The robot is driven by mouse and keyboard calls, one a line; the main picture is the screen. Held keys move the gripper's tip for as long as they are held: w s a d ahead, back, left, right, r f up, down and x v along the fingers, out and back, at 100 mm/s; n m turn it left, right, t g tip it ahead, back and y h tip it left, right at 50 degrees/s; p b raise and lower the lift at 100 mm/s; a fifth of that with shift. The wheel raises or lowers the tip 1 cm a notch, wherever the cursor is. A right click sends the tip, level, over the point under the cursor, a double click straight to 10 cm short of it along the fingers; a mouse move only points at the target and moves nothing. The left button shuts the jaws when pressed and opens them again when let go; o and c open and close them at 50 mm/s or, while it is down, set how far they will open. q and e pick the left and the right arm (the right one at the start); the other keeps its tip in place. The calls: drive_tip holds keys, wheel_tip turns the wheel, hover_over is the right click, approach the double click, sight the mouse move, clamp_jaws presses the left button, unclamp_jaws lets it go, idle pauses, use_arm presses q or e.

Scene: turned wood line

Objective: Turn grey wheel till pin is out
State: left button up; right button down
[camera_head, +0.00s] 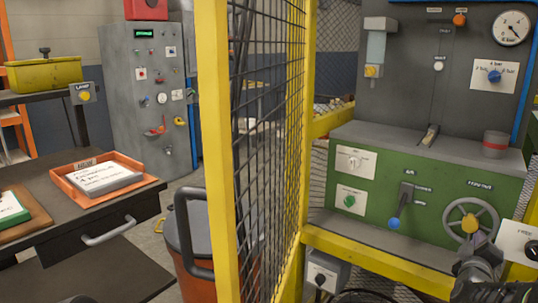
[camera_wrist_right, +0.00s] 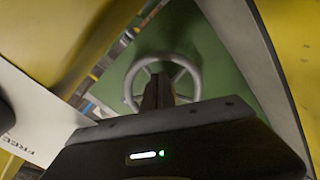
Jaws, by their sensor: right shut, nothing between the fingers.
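The grey wheel (camera_head: 447,217) is a spoked handwheel on the front of the green machine housing (camera_head: 385,178), low at the right in the head view. A yellow-orange piece shows at its middle. My right gripper (camera_head: 479,244) is just in front of the wheel's lower right part. In the right wrist view the wheel (camera_wrist_right: 129,82) is straight ahead, and my right fingers stand together and empty before its middle. They cover part of the spokes and lower rim; contact is unclear. I cannot make out the pin. My left gripper is not in view.
A yellow post (camera_head: 216,150) and mesh fence stand left of the machine. A lever with a blue knob (camera_head: 394,223) is left of the wheel. A white plate (camera_head: 518,240) is close on the right. A yellow rail (camera_head: 380,253) runs below the housing.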

drive_tip(key=v, duration=0.6)
drive_tip(key=shift+p, duration=0.4)
drive_tip(key=shift+s+f, duration=0.1)
